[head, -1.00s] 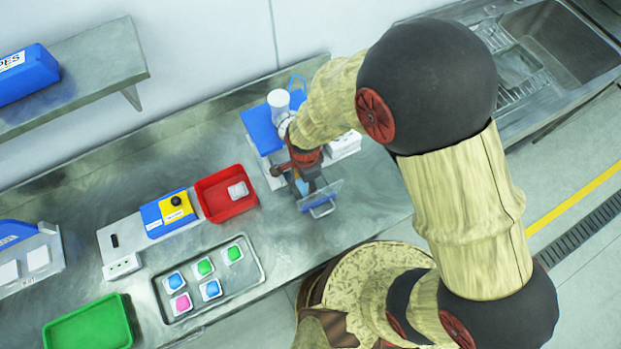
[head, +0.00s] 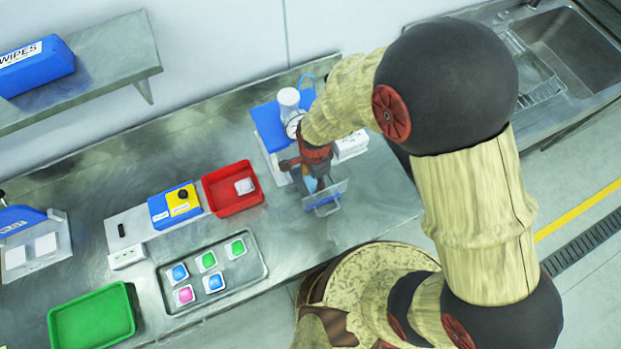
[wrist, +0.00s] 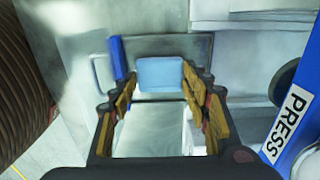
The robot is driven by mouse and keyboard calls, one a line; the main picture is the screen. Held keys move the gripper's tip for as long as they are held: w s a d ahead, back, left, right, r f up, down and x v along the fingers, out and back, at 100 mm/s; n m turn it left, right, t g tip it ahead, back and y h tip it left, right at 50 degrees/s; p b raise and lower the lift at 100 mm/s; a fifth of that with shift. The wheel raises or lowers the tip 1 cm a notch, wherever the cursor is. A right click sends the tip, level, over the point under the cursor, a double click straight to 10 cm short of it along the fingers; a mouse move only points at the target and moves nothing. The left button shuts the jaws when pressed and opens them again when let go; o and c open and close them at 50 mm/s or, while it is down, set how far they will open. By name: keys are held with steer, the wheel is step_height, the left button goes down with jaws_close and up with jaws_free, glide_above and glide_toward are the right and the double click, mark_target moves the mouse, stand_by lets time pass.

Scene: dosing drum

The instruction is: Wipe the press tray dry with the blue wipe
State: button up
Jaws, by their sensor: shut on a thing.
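The blue wipe (wrist: 160,74) is a pale blue square between the fingertips of my gripper (wrist: 160,84) in the wrist view. My gripper is shut on it. The press tray (head: 325,196) is pulled out at the front of the press, with a blue front plate and handle. In the wrist view its blue front plate (wrist: 117,58) stands just left of the wipe. My gripper is over the tray, with the wipe low at it. I cannot tell whether the wipe touches the tray floor. The press (head: 267,125) is blue and white, partly hidden by my arm.
A red bin (head: 233,210) holding a white item stands left of the press. A metal tray (head: 262,270) with several coloured pods and a green bin (head: 92,318) lie further left. A blue wipes box (head: 35,68) sits on the shelf. A white box (head: 351,147) stands right of the press.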

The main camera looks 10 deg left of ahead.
steer(key=shift+w+d+r, duration=0.15)
steer(key=shift+d+r, duration=0.05)
step_height(320, 180, up, 16)
steer(key=w+a+p, duration=0.1)
steer(key=p, duration=1)
steer(key=shift+w, duration=0.35)
stand_by(0.3)
